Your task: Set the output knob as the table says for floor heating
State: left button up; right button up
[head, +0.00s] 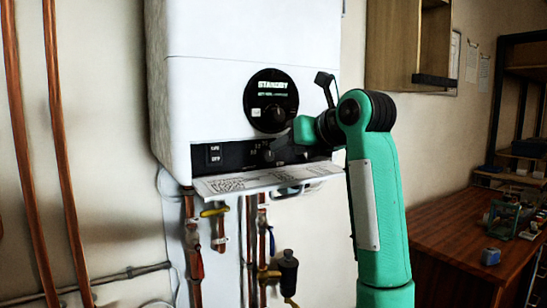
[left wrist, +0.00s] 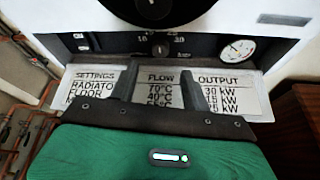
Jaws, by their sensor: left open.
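The white boiler (head: 245,50) carries a black control strip below a round black display reading STANDBY (head: 272,86). The output knob (left wrist: 160,48), a small dark knob with kW figures around it, sits mid-strip in the left wrist view; its pointer is too small to read surely. The settings table (left wrist: 218,80) is on the flap below. The floor row reads 40°C and what looks like 15 kW; the lowest row is partly hidden. My left gripper (left wrist: 146,70) is open, its dark fingers before the table, below the knob and empty. In the head view it hides part of the strip.
A round gauge (left wrist: 237,50) is right of the knob. A rocker switch (head: 213,155) is at the strip's left end. Copper pipes (head: 190,235) and valves hang below the boiler. A wall cabinet (head: 405,45) and a wooden bench (head: 450,235) stand to the right.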

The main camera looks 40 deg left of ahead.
aim_at(270, 156)
pick_arm(q)
jog(key=x, duration=0.7)
jog(key=shift+a+f, duration=0.1)
jog(key=shift+a, duration=0.05)
pick_arm(e)
jog(key=shift+w+a, duration=0.25)
jog(key=shift+a, duration=0.15)
jog(key=shift+f, duration=0.1)
pick_arm(q)
jog(key=c, duration=1)
